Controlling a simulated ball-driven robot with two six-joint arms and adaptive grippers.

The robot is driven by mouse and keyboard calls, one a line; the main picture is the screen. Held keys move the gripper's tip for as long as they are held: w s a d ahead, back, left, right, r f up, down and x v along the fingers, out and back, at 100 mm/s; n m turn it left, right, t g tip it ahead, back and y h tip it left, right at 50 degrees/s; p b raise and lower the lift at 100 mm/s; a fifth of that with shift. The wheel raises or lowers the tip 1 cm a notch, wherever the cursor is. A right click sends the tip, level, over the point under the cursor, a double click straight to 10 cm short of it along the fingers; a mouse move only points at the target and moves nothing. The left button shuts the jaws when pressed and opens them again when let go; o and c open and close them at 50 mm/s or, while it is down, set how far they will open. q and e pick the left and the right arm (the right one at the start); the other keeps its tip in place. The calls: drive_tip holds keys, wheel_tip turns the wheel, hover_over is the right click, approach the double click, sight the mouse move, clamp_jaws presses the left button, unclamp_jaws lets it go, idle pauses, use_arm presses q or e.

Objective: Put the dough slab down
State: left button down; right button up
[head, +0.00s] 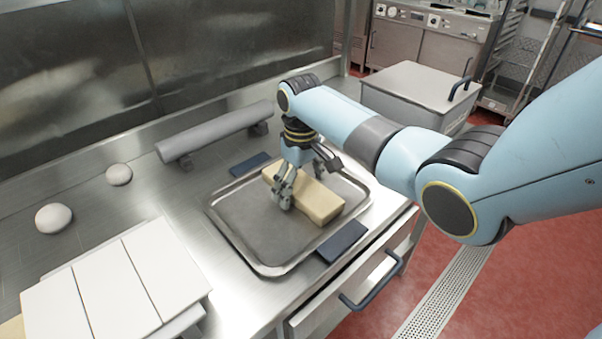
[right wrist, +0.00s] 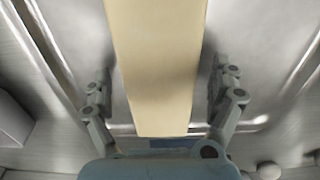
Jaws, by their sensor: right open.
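The dough slab (head: 316,201) is a pale tan block lying on the metal tray (head: 233,240), toward its right side. In the right wrist view the slab (right wrist: 157,65) runs lengthwise between the fingers. My right gripper (head: 300,185) is over the slab, its fingers reaching down on either side. In the right wrist view the right gripper (right wrist: 160,100) is open, with a gap between each finger and the slab. Part of the slab is hidden behind the gripper in the head view. My left gripper is not in view.
The tray has dark blue handles (head: 342,241). A grey roller (head: 215,132) lies behind it. White boards (head: 115,285) stand at the front left, with two round dough balls (head: 54,218) beyond. The tray's left part is bare.

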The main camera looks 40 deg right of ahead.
sight(301, 185)
wheel_tip(301, 185, up, 12)
idle(0.4)
idle(0.4)
